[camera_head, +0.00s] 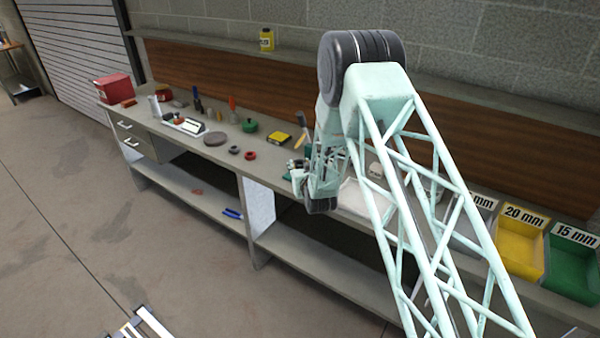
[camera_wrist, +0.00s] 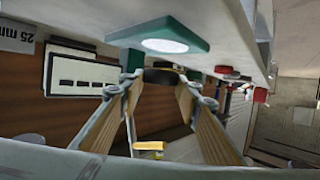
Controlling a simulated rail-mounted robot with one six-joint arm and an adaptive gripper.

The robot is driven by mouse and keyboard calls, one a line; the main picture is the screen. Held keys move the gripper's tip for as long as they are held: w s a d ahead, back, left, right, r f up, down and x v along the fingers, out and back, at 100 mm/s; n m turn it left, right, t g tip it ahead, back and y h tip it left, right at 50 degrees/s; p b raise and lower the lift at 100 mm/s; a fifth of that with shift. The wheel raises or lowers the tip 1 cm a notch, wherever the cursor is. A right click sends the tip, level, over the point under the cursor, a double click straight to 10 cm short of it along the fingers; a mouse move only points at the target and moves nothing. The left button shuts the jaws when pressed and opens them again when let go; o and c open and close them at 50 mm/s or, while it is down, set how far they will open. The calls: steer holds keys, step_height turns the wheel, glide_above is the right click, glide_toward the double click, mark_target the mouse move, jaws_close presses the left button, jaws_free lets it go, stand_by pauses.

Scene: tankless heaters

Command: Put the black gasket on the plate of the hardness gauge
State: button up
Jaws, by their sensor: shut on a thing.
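My gripper (camera_wrist: 162,78) is shut on a dark ring-like piece, the black gasket (camera_wrist: 165,75), between its two fingertips in the wrist view. Just beyond it in that view is a green block with a pale round disc (camera_wrist: 165,45), which looks like the base and plate of the hardness gauge. The gasket appears close to the block's edge; I cannot tell whether they touch. In the head view my gripper (camera_head: 297,172) is small, above the bench, and the gasket cannot be made out. The gauge is mostly hidden by my arm there.
The bench (camera_head: 185,135) also holds a dark ring (camera_head: 234,150), a red ring (camera_head: 250,155), a grey disc (camera_head: 215,139), a green pot (camera_head: 249,126) and a yellow box (camera_head: 279,139). Yellow (camera_head: 519,250) and green (camera_head: 570,265) bins stand at the right.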

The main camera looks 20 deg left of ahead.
steer(key=shift+f, duration=0.1)
steer(key=shift+f, duration=1.65)
steer(key=shift+f, duration=0.15)
steer(key=o, duration=0.9)
steer(key=shift+v, duration=6.1)
steer(key=shift+a, duration=0.1)
